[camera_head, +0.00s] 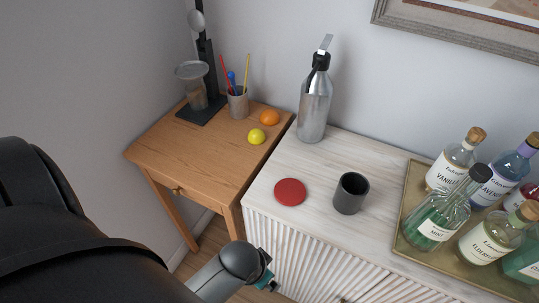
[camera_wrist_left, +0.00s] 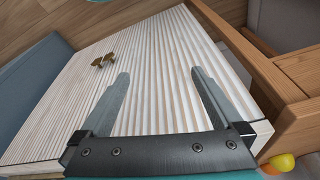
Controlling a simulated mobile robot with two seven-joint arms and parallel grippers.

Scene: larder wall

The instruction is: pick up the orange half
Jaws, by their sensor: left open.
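The orange half (camera_head: 270,117) is a small rounded orange piece on the wooden side table (camera_head: 185,145), near its right edge at the back. Its cut face cannot be made out. A yellow lemon (camera_head: 256,136) lies just in front of it. My left gripper (camera_head: 270,284) is low in front of the ribbed cabinet, well apart from the fruit; its fingers barely show there. In the left wrist view its two fingers (camera_wrist_left: 160,72) are spread and empty before the ribbed cabinet front. Yellow and orange fruit (camera_wrist_left: 283,162) show at that view's lower right. My right gripper is not seen.
Behind the fruit stand a pencil cup (camera_head: 238,104) and a dark stand with a glass jar (camera_head: 195,95). The white cabinet top holds a steel bottle (camera_head: 314,108), a red disc (camera_head: 290,192), a dark cup (camera_head: 350,194) and a tray (camera_head: 408,210) of bottles.

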